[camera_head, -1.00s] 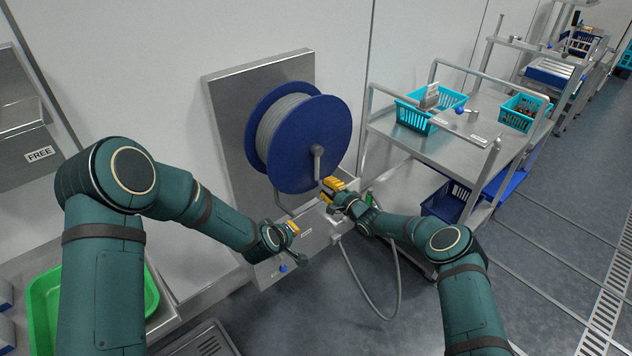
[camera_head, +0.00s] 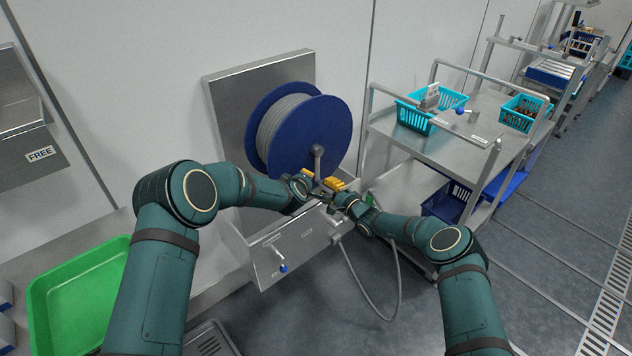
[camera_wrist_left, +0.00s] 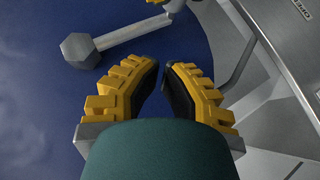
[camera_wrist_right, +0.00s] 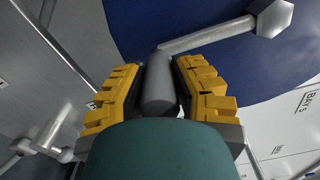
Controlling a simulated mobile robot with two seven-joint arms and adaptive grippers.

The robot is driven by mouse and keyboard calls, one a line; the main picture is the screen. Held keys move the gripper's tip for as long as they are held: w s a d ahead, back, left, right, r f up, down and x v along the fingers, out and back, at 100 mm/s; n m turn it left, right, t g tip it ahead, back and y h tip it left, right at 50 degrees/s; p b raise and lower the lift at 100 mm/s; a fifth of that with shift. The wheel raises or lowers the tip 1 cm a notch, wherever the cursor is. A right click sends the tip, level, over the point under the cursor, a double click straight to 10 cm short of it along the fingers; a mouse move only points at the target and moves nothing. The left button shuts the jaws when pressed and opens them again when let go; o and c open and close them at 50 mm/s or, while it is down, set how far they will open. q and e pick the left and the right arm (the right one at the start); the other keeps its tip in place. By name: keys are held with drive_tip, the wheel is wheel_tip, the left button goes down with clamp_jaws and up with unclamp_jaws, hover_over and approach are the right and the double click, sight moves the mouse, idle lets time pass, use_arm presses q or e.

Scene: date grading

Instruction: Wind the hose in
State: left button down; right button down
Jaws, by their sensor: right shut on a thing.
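The blue hose reel (camera_head: 325,125) is mounted on a steel plate at the wall, with grey hose (camera_head: 278,125) wound on it. Its crank arm (camera_head: 318,162) points down from the hub and also shows in the left wrist view (camera_wrist_left: 135,32). My right gripper (camera_head: 335,186) is shut on the grey crank handle (camera_wrist_right: 158,90), which lies between its yellow fingers. My left gripper (camera_head: 308,177) is just left of the crank. In the left wrist view its fingertips (camera_wrist_left: 163,68) are close together with nothing seen between them. A grey hose length (camera_head: 372,305) hangs in a loop below.
A steel box (camera_head: 290,255) with a blue-tipped lever (camera_head: 282,266) is below the reel. A steel trolley (camera_head: 465,145) with turquoise baskets (camera_head: 415,118) stands at right. A green tray (camera_head: 75,300) is at lower left. The floor at right is clear.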

sight(318, 179)
use_arm(q)
drive_tip(key=w+d+f, duration=0.2)
drive_tip(key=w+f, duration=0.1)
drive_tip(key=shift+w+d, duration=0.15)
drive_tip(key=shift+d, duration=0.25)
drive_tip(key=shift+w+d+f, duration=0.25)
drive_tip(key=shift+d+f, duration=0.05)
drive_tip(key=shift+d, duration=0.2)
use_arm(e)
drive_tip(key=shift+a+r, duration=0.1)
use_arm(q)
drive_tip(key=shift+f, duration=0.1)
use_arm(e)
drive_tip(key=shift+a, duration=0.1)
use_arm(q)
drive_tip(key=shift+w+d+f, duration=0.25)
drive_tip(key=shift+d, duration=0.25)
